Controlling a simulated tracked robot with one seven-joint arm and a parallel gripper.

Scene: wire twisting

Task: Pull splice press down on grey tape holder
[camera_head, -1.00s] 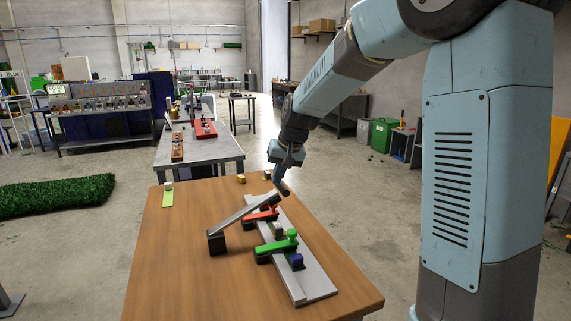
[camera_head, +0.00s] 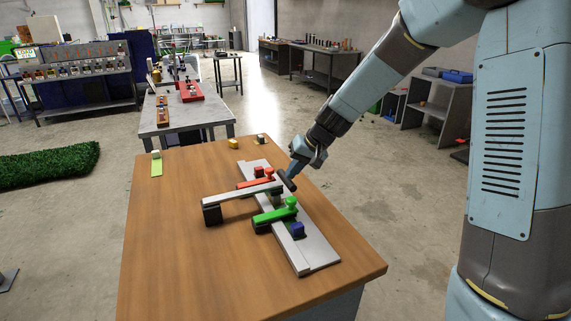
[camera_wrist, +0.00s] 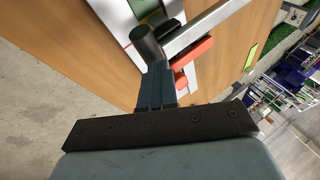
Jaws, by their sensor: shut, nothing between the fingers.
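The splice press is a long grey arm (camera_head: 240,192) hinged on a black block (camera_head: 212,213), with a dark cylindrical handle (camera_head: 287,180) at its free end. It lies low, nearly level, across the light grey tape holder (camera_head: 312,248). My gripper (camera_head: 297,167) is shut, its fingertips at the handle, seemingly touching it from above. In the wrist view the shut fingers (camera_wrist: 156,82) meet the dark handle (camera_wrist: 148,43), and the grey arm (camera_wrist: 205,30) runs up to the right. Whether the press arm touches the holder cannot be told.
A green clamp (camera_head: 275,214), a red clamp (camera_head: 255,181) and a blue block (camera_head: 297,229) sit on the holder. Small blocks stand near the far edge of the wooden table (camera_head: 165,250). The table's left and front are clear.

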